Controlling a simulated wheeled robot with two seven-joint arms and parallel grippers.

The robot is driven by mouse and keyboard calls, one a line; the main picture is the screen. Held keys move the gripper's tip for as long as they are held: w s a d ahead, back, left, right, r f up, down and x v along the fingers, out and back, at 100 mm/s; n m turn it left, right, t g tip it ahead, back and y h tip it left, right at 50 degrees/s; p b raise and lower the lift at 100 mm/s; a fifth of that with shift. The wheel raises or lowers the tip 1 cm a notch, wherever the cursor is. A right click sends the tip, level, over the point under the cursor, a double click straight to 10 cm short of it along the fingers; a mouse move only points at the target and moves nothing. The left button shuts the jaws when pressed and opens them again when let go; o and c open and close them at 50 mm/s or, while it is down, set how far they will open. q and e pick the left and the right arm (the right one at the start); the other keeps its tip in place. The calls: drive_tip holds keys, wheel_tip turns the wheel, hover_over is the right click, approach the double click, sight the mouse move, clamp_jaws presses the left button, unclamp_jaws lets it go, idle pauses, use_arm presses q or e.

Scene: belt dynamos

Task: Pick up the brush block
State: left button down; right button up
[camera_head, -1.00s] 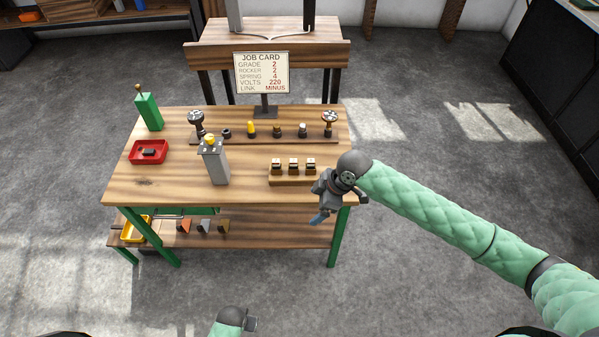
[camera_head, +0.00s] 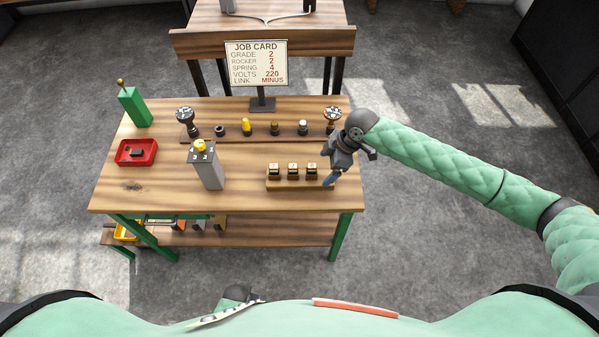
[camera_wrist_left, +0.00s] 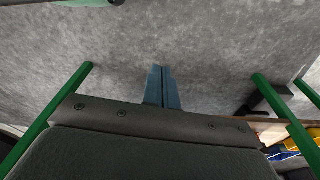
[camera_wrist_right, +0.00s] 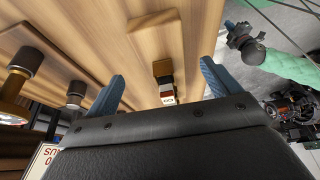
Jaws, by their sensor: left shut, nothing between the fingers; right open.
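Three small dark brush blocks (camera_head: 292,170) with pale labels stand in a row on a low wooden holder (camera_head: 300,184) at the right front of the workbench. My right gripper (camera_head: 328,180) is at the right end of this row, pointing down. In the right wrist view its blue fingers (camera_wrist_right: 160,85) are spread, with one brush block (camera_wrist_right: 163,72) showing between and beyond them; contact cannot be told. My left gripper (camera_wrist_left: 163,88) is shut and empty over bare floor; in the head view my body partly hides it.
A red tray (camera_head: 121,160) with a dark piece lies at the left. A grey post (camera_head: 209,172) with a yellow top stands mid-bench. Behind are a rail of small parts (camera_head: 262,136) and a job card (camera_head: 256,62). The front left of the bench (camera_head: 150,200) is clear.

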sight(318, 176)
drive_tip(key=shift+s+a+f, duration=0.15)
drive_tip(key=shift+a+f, duration=0.2)
drive_tip(key=shift+f, duration=0.15)
drive_tip(key=p+x, duration=0.3)
drive_tip(key=x, duration=0.1)
drive_tip(key=shift+a, duration=0.25)
drive_tip(key=shift+a+f, duration=0.15)
drive_tip(key=shift+f, duration=0.45)
use_arm(q)
wheel_tip(318, 176, down, 7)
drive_tip(key=s+a, duration=0.2)
drive_tip(key=shift+s+a, duration=0.2)
drive_tip(key=shift+a, duration=0.05)
drive_tip(key=shift+r, duration=0.1)
use_arm(e)
drive_tip(key=shift+c, duration=0.2)
drive_tip(key=shift+r, duration=0.1)
drive_tip(key=c, duration=1.3)
